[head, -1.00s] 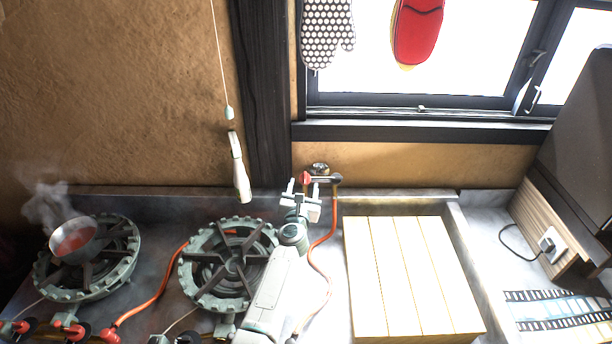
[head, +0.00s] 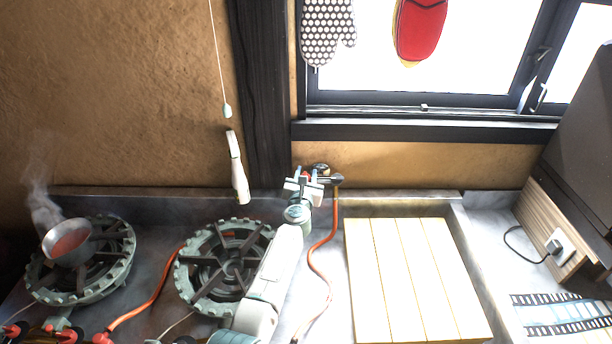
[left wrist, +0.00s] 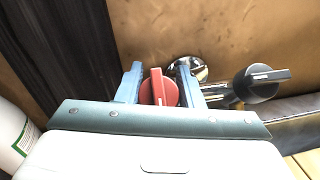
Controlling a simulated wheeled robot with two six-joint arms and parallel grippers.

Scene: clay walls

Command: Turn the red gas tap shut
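The red gas tap (head: 305,175) is on the pipe fitting low on the wall under the window, and its body is partly hidden by my left gripper in the head view. In the left wrist view the red tap (left wrist: 159,88) shows between the two fingers, its raised grip close to upright in the picture. My left gripper (head: 306,173) is at the tap, its fingers (left wrist: 162,82) apart on either side of the red knob. I see no clear grip on it; contact is hard to tell. My right gripper is not in view.
A black tap (left wrist: 258,83) sits just right of the red one. An orange hose (head: 318,262) runs down from the fitting. A gas burner (head: 190,278) is left of my arm; a steaming pan (head: 82,232) stands on another. A wooden board (head: 410,280) lies right.

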